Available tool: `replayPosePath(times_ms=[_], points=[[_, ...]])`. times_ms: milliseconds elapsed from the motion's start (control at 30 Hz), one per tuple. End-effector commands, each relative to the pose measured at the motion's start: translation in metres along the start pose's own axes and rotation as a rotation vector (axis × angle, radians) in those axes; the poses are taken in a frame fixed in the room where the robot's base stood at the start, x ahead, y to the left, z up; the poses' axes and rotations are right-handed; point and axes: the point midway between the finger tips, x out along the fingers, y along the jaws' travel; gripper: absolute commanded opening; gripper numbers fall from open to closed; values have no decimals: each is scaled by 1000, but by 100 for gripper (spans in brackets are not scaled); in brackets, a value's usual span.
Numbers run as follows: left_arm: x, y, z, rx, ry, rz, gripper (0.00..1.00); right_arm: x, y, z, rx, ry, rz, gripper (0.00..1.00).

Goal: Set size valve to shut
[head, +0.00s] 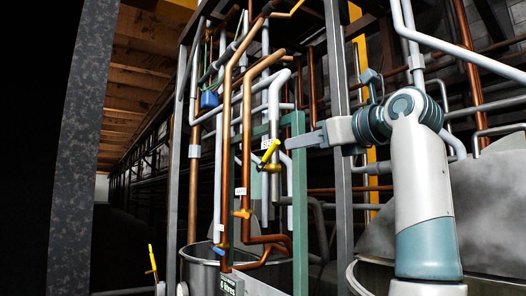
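A valve with a yellow lever (270,151) sits on a vertical grey pipe near the middle of the head view. Its lever is tilted, upper end to the right, neither in line with the pipe nor square across it. A small white tag (267,144) is beside it; its lettering is too small to read surely, so I cannot confirm this is the size valve. My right gripper is not in view.
Copper pipes (228,120) and grey pipes crowd around the valve. An orange valve (242,213) and a blue handle (221,251) are lower down. A grey upright post (341,190) stands close by my arm. Another yellow lever (152,262) is at lower left.

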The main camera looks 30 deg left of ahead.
Motion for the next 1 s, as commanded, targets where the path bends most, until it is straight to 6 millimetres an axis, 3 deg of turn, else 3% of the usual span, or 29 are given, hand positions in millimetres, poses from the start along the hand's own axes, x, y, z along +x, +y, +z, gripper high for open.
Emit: replayPosePath(times_ms=[700, 1000], points=[[120, 0, 4, 2, 1, 4, 32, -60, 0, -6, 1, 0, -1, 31], [155, 0, 1, 2, 1, 2, 32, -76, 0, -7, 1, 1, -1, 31]])
